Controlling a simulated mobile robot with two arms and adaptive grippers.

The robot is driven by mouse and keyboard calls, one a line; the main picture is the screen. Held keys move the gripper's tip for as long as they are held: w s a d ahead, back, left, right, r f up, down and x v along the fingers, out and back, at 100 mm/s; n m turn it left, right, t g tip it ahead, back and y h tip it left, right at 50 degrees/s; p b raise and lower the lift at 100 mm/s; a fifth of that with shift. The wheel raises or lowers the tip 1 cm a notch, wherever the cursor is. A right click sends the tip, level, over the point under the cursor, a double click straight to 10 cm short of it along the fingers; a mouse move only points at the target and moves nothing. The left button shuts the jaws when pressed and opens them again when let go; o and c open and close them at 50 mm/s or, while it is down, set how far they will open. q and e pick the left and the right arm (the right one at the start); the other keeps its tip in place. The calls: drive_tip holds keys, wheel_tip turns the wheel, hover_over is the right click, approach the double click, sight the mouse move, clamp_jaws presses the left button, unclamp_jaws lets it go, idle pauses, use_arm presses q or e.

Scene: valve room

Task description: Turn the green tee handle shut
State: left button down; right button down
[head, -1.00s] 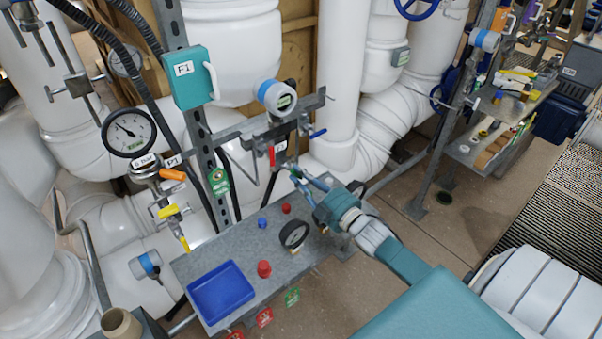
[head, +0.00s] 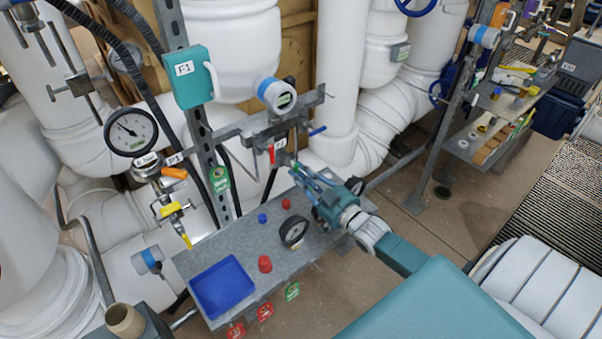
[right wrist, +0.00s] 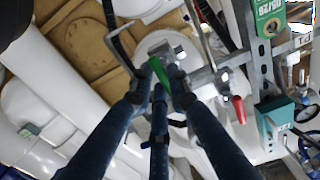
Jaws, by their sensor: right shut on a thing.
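The green tee handle (right wrist: 160,73) shows in the right wrist view as a short green bar at the tips of my right gripper. In the head view only a small green bit of it (head: 297,168) shows, below the grey valve bracket. My right gripper (right wrist: 158,92) has its dark fingers closed around the handle, with the bar slanting between the fingertips. In the head view the blue-lit fingers of this gripper (head: 302,175) reach up and left to the pipework above the bench. The fingers hide part of the handle and its stem. My left gripper is not in view.
A red lever (head: 271,154) and a blue lever (head: 318,131) sit close by on the bracket. The grey bench (head: 225,252) below bears a blue tray (head: 222,287), a loose gauge (head: 294,231) and red caps. White pipes stand behind.

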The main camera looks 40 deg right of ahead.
drive_tip(key=shift+f, duration=0.1)
idle(0.3)
drive_tip(key=c, duration=1.6)
unclamp_jaws()
drive_tip(key=shift+c, duration=0.2)
drive_tip(key=shift+s, duration=0.1)
drive_tip(key=s, duration=1.2)
drive_tip(key=shift+d, duration=0.45)
drive_tip(key=shift+w, duration=0.1)
